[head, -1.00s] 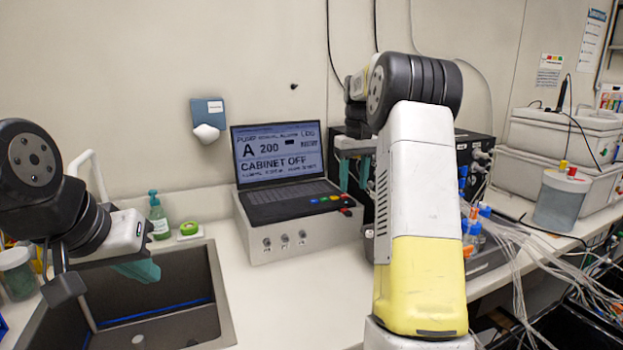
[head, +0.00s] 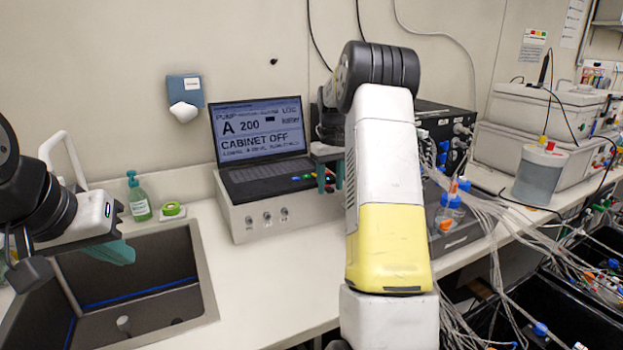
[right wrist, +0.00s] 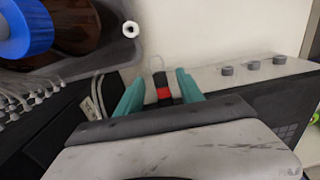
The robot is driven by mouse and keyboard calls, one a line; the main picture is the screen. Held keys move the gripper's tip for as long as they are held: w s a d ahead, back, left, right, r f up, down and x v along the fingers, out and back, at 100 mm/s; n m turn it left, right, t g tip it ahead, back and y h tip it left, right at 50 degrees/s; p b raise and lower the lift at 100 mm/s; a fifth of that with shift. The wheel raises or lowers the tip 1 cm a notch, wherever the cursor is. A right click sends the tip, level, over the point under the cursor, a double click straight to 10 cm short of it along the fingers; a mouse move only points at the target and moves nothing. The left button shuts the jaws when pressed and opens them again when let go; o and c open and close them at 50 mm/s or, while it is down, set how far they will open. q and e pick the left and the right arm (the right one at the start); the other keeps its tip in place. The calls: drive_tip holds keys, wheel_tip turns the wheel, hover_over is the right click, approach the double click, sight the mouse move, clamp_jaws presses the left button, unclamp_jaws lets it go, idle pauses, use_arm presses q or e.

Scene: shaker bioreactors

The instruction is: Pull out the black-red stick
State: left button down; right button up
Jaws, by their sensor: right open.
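The black-red stick (right wrist: 163,92) shows in the right wrist view at the edge of the light grey box. Its red band lies between the two teal fingers of my right gripper (right wrist: 160,82). The fingers are open, one on each side of the stick; I cannot tell whether either touches it. In the head view, my right gripper (head: 330,175) is at the right end of the box (head: 262,232) under the laptop, and a small red spot of the stick (head: 329,189) shows there. My left gripper (head: 112,252) hangs over the sink; its jaw opening cannot be made out.
The laptop (head: 262,145) stands on the box. A dark instrument (head: 445,130) with tubes and blue-capped bottles is close to the right. A soap bottle (head: 139,198) and green tape roll (head: 171,209) stand behind the sink (head: 205,290). The counter before the box is clear.

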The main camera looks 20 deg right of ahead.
clamp_jaws()
drive_tip(key=shift+s, duration=0.15)
drive_tip(key=shift+s, duration=0.45)
drive_tip(key=shift+s+d, duration=0.1)
drive_tip(key=shift+s, duration=0.15)
drive_tip(key=shift+s, duration=0.3)
drive_tip(key=shift+s, duration=0.1)
idle(0.3)
drive_tip(key=shift+s+d, duration=0.15)
drive_tip(key=shift+s, duration=0.55)
drive_tip(key=shift+s+d, duration=0.1)
drive_tip(key=shift+s, duration=0.6)
